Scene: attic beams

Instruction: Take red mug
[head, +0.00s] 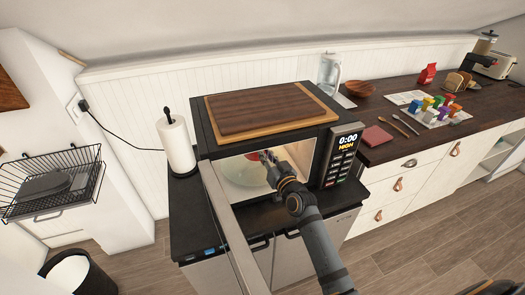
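The black microwave (204,130) stands with its door (232,225) swung open towards me. My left gripper (265,157) reaches into its lit opening. A round, clear, greenish plate or dish (240,174) lies inside, left of the gripper. A little red shows at the gripper's fingers, but it is too small and too covered to tell whether it is the red mug. I cannot tell whether the fingers are open or shut. No red mug shows clearly elsewhere. My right gripper is not in view.
A wooden board (265,108) lies on the microwave. A paper towel roll (177,146) stands left of it. The dark counter (385,95) to the right holds a wooden bowl (359,88), a red bag (427,74), several small coloured items (440,104) and a toaster (492,64).

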